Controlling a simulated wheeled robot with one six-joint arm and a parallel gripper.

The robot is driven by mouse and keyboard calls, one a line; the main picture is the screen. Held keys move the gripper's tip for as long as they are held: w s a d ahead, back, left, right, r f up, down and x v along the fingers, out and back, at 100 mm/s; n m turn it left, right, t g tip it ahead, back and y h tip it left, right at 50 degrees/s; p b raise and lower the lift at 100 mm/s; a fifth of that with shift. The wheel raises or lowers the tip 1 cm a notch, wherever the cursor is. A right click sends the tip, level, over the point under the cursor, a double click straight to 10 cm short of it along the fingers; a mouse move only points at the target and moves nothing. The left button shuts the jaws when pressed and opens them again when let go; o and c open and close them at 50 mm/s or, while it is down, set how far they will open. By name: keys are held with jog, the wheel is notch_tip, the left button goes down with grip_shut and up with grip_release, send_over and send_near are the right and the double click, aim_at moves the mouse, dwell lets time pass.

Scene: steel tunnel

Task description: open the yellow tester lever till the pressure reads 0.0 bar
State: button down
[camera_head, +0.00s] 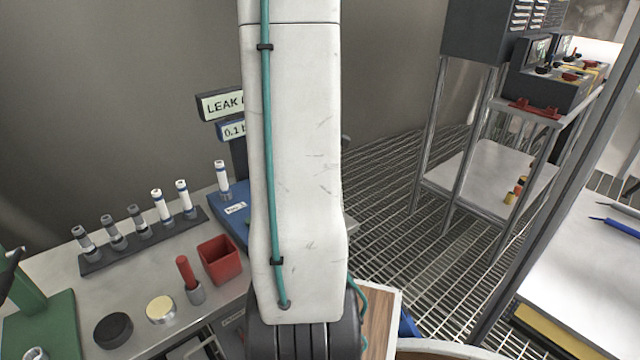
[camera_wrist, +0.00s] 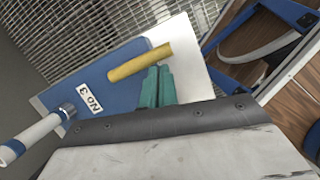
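The yellow tester lever (camera_wrist: 140,62) shows in the wrist view, slanting above the tester's blue top, which has a "No 3" label (camera_wrist: 97,95). My gripper (camera_wrist: 158,84) has teal fingers close together with nothing seen between them. Their tips are right at the lever's side; I cannot tell if they touch it. In the head view my arm hides the lever, my gripper and much of the blue tester (camera_head: 234,208). Behind the tester, a sign starts "LEAK" (camera_head: 220,104). Below it, a blue display (camera_head: 231,130) starts "0.1 b", its end hidden by my arm.
A blue-and-white cylinder (camera_wrist: 36,138) stands in the tester. Left on the bench are a dark rack (camera_head: 145,240) of several cylinders, a red bin (camera_head: 219,260), a red-handled tool (camera_head: 189,278) and round discs (camera_head: 160,309). Grating floor (camera_head: 390,185) lies behind.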

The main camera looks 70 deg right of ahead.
jog(key=shift+s, duration=0.1)
dwell(0.5)
jog(key=w+a+r, duration=0.4)
jog(key=a+r, duration=0.1)
jog(key=r, duration=0.5)
jog(key=shift+a+r, duration=0.2)
jog(key=shift+a, duration=0.2)
